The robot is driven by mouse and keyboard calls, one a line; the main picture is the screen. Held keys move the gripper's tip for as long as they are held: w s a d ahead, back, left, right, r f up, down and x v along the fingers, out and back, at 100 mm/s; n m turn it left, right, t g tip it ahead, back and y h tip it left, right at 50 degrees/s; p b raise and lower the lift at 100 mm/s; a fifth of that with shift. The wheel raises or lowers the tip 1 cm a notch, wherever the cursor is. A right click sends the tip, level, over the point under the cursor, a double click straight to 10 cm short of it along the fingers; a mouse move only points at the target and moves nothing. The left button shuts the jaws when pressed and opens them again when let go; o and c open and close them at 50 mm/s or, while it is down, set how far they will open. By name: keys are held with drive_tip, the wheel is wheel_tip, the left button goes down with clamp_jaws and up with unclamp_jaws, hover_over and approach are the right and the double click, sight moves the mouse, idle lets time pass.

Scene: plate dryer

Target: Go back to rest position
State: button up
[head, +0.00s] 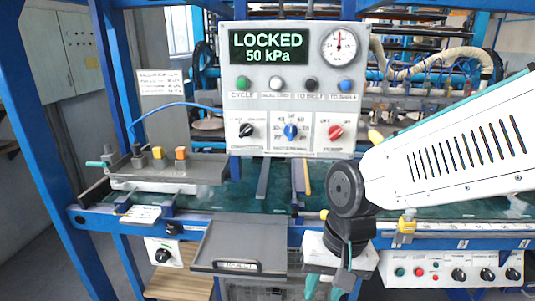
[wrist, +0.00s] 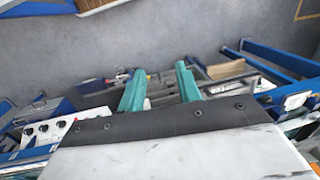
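My white arm (head: 450,160) reaches in from the right side of the head view. Its black wrist joints bend downward in front of the machine's front rail. My gripper (head: 325,290) hangs at the bottom of the head view, partly cut off by the picture edge. In the wrist view my gripper (wrist: 160,80) shows two teal fingers set apart, with nothing held between them. The control panel (head: 290,140) stands behind, and its display (head: 268,47) reads LOCKED, 50 kPa.
A grey tray (head: 240,240) sits at the front, left of my gripper. A metal fixture (head: 170,172) is at the left of the green bed. Button boxes (head: 450,272) line the front rail at right. Grey floor (wrist: 160,40) shows clear in the wrist view.

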drive_tip(key=s+d+r+t+h, duration=0.1)
drive_tip(key=s+d+r, duration=0.3)
drive_tip(key=d, duration=0.4)
drive_tip(key=s+d+r, duration=0.4)
drive_tip(key=d+r, duration=0.1)
drive_tip(key=d, duration=0.3)
drive_tip(key=shift+s+d+r+t+h, duration=0.15)
drive_tip(key=shift+d+r+t+h, duration=0.15)
drive_tip(key=shift+r+t+h, duration=0.1)
